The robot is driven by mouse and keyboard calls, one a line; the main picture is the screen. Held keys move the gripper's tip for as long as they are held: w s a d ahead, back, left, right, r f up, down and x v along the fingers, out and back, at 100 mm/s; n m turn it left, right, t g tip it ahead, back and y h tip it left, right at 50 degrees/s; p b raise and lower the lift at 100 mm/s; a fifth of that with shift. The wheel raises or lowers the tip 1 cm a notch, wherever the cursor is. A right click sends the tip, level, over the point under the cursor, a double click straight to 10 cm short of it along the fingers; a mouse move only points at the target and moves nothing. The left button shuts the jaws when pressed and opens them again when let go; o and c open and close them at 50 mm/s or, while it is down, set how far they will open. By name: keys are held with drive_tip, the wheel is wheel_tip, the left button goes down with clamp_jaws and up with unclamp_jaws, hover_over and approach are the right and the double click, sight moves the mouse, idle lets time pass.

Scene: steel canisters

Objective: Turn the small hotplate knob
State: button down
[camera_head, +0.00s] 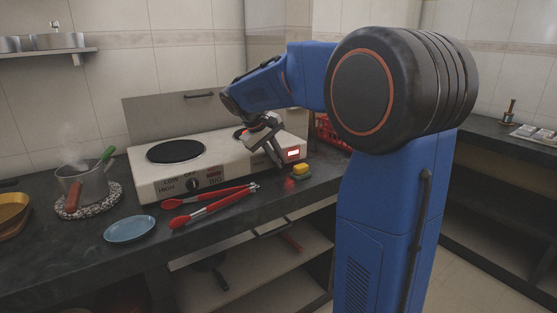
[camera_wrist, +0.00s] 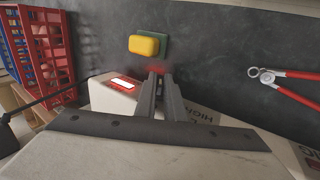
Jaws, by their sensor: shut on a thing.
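The white two-plate cooker (camera_head: 145,187) stands on the dark counter. Its big black plate (camera_head: 175,151) is on the left, with the big knob (camera_head: 193,184) on the front. The small hotplate is mostly behind my arm; a reddish patch shows there. My gripper (camera_head: 277,161) reaches over the cooker to the right part of its front, and in the wrist view its fingertips (camera_wrist: 162,74) are close together at the front edge. It is shut on the small hotplate knob, which the fingers hide. A red-and-white lit indicator (camera_head: 293,153) glows beside the gripper.
A yellow-and-green sponge (camera_head: 300,170) lies just before the gripper. Red-handled tongs (camera_head: 210,204), a blue plate (camera_head: 130,229) and a steel pot (camera_head: 82,183) are to the left. A red crate (camera_head: 328,134) stands behind, on the right.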

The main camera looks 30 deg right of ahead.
drive_tip(key=shift+d, duration=0.1)
drive_tip(key=shift+d+r+y, duration=0.1)
drive_tip(key=shift+d+y, duration=0.05)
drive_tip(key=shift+y, duration=0.85)
drive_tip(key=shift+d+y, duration=0.15)
drive_tip(key=shift+y, duration=0.8)
drive_tip(key=shift+d+y, duration=0.1)
drive_tip(key=shift+y, duration=0.85)
drive_tip(key=c, duration=1.8)
unclamp_jaws()
drive_tip(key=shift+c, duration=0.2)
wheel_tip(320, 180, up, 18)
drive_tip(key=shift+d+f, duration=0.15)
drive_tip(key=shift+f, duration=0.1)
